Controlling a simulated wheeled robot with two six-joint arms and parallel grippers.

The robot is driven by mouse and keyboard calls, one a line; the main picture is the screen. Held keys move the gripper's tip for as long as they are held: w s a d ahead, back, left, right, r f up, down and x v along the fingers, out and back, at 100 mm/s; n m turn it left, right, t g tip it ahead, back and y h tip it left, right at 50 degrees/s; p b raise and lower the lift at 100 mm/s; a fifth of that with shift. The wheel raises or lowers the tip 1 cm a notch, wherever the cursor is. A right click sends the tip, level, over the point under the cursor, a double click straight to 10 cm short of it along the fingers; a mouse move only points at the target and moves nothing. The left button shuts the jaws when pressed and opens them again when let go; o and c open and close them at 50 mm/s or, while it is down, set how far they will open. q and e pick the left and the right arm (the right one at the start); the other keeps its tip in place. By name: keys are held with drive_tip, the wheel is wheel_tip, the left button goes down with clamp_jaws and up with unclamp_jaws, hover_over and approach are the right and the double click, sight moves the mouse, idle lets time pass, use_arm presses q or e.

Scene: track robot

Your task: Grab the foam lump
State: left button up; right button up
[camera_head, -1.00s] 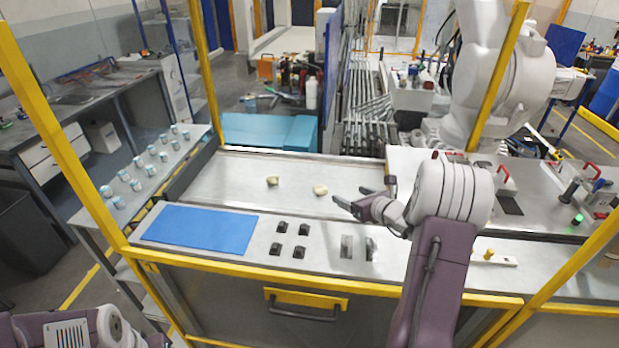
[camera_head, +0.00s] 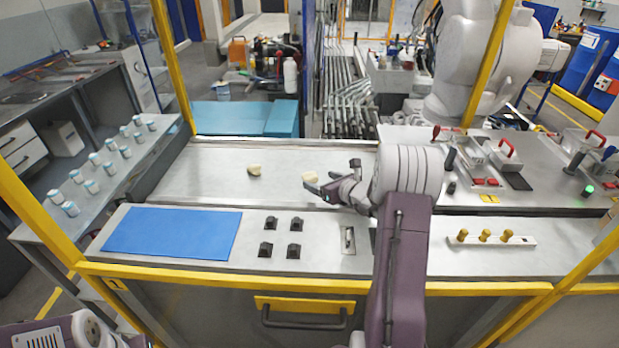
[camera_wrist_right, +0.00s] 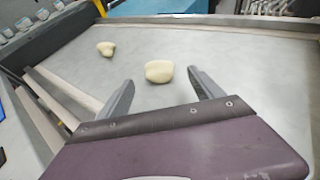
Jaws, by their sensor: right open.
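Two pale cream foam lumps lie on the grey metal worktop. The left lump (camera_head: 254,170) stands clear of my arms, and it also shows at the upper left of the right wrist view (camera_wrist_right: 106,48). The right lump (camera_head: 311,178) is close to the fingers of my right gripper (camera_head: 325,188). In the right wrist view, this nearer lump (camera_wrist_right: 159,71) lies just ahead of and between the two spread fingertips (camera_wrist_right: 161,84), with nothing held. My right gripper is open and empty. My left arm shows only at the bottom left of the head view; its gripper is out of the picture.
A blue mat (camera_head: 172,232) lies at the front left, with several small black blocks (camera_head: 280,238) beside it. A strip with yellow knobs (camera_head: 486,237) is at the front right. Yellow frame posts (camera_head: 172,62) stand around the table. The worktop around the lumps is clear.

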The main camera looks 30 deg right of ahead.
sight(312, 177)
drive_tip(key=p+x, duration=0.1)
drive_tip(key=x, duration=0.5)
drive_tip(key=shift+s+r, duration=0.1)
drive_tip(key=shift+c, duration=1.2)
drive_tip(key=c, duration=1.2)
drive_tip(key=shift+r, duration=0.55)
wheel_tip(312, 177, up, 3)
drive_tip(key=shift+s+d+r, duration=0.9)
drive_tip(key=shift+s+r, duration=0.25)
drive_tip(key=shift+s, duration=0.6)
drive_tip(key=shift+s+d+r, duration=0.9)
drive_tip(key=shift+s+r, duration=0.2)
drive_tip(key=shift+s, duration=0.65)
drive_tip(key=shift+s+d+r, duration=0.9)
drive_tip(key=shift+s+r, duration=0.25)
drive_tip(key=shift+s, duration=0.6)
